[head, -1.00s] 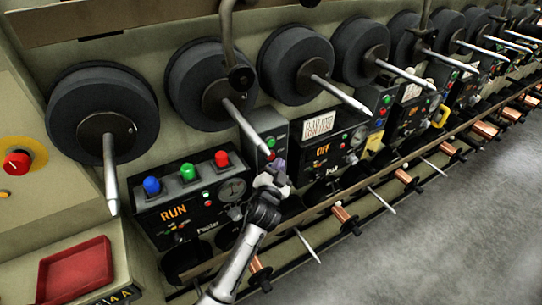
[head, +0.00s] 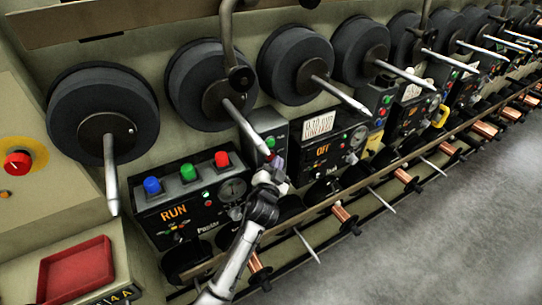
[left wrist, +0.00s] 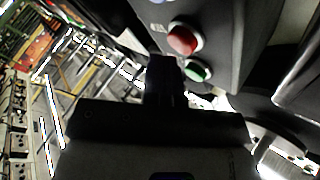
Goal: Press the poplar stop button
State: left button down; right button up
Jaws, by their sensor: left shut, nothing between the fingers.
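My left gripper (head: 271,172) is shut and empty, with its tip just below a small dark box (head: 265,130) to the right of the RUN panel. On that box a green button (head: 270,142) shows above a red button (head: 270,157), partly hidden by the gripper. In the left wrist view the red button (left wrist: 183,40) and green button (left wrist: 198,70) lie just beyond the dark shut fingers (left wrist: 165,68). I cannot tell whether the fingers touch either button. The name on the RUN panel (head: 185,215) is too small to read surely. My right gripper is out of view.
Blue, green and red buttons (head: 222,159) stand atop the RUN panel. A spindle (head: 243,125) from a black wheel (head: 210,84) points down close to the gripper. A panel reading OFF (head: 325,150) stands to the right. A long rail with copper spools (head: 345,214) runs below; grey floor lies beyond.

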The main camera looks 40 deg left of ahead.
pick_arm(q)
jog(key=shift+w+a, duration=0.15)
jog(key=shift+a, duration=0.3)
dwell(0.4)
jog(key=shift+d, duration=0.1)
jog(key=shift+s+d, duration=0.25)
jog(key=shift+d, duration=0.55)
jog(key=s+d, duration=0.1)
jog(key=d, duration=0.4)
jog(key=shift+s+d, duration=0.35)
jog(key=shift+d, duration=0.05)
dwell(0.4)
dwell(0.5)
